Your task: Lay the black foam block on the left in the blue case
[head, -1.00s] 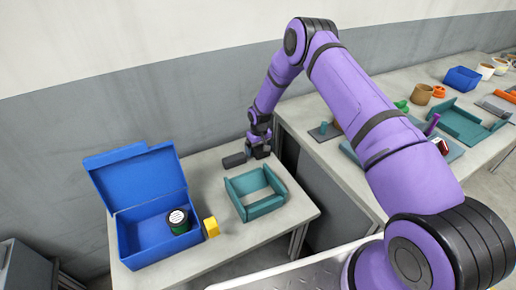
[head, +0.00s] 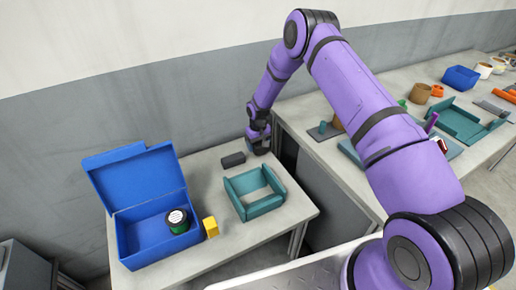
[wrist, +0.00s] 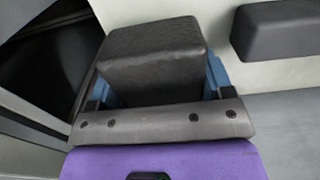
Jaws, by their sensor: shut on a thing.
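My gripper (head: 259,146) is at the back right of the near table, close to its right edge. In the wrist view a black block (wrist: 153,52) sits between its blue fingers, and the gripper is shut on it. In the head view this block is hard to make out. A second black block (head: 233,160) lies on the table just left of my gripper, apart from it; it also shows at the upper right of the wrist view (wrist: 283,31). The blue case (head: 152,257) stands open at the table's left, its lid (head: 135,178) raised at the back.
A dark green canister (head: 178,227) with a white striped top is inside the case at its right. A yellow block (head: 211,227) stands right beside the case. A teal open tray (head: 256,209) sits mid-table. A second table (head: 340,165) with several items is at the right.

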